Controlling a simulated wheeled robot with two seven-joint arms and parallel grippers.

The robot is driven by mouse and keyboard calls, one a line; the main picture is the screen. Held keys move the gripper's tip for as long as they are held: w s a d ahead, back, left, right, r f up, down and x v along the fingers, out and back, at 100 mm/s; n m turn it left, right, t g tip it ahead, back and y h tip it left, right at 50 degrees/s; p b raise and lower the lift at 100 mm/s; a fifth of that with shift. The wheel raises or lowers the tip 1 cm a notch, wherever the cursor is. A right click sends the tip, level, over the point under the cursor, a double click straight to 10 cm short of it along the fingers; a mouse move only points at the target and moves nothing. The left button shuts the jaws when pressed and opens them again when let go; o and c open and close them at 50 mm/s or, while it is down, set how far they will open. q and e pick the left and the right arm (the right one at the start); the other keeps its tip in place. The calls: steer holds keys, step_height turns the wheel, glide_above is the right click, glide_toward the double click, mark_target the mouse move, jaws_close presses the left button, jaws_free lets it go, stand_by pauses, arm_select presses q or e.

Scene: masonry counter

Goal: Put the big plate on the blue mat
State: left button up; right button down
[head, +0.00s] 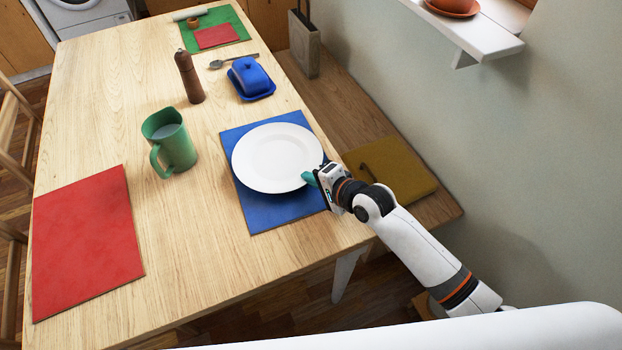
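The big plate (277,158) is white and round. It appears flat over the blue mat (270,213), covering its middle; blue shows along the near side and at the far corners. I cannot tell whether it rests on the mat or is slightly above it. My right gripper (310,178) is at the plate's near right rim, with a teal fingertip overlapping the rim. The other finger is hidden, so its grip is unclear. My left gripper is out of view.
A green pitcher (169,143) stands left of the blue mat, with a red mat (87,240) further left. A pepper mill (189,77) and a blue butter dish (250,78) stand behind. A bench with a mustard cushion (392,167) is along the wall.

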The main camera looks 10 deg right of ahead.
steer(key=shift+f, duration=0.2)
steer(key=c, duration=1.9)
jaws_free()
steer(key=shift+f, duration=0.1)
steer(key=shift+c, duration=0.2)
steer(key=v, duration=1.2)
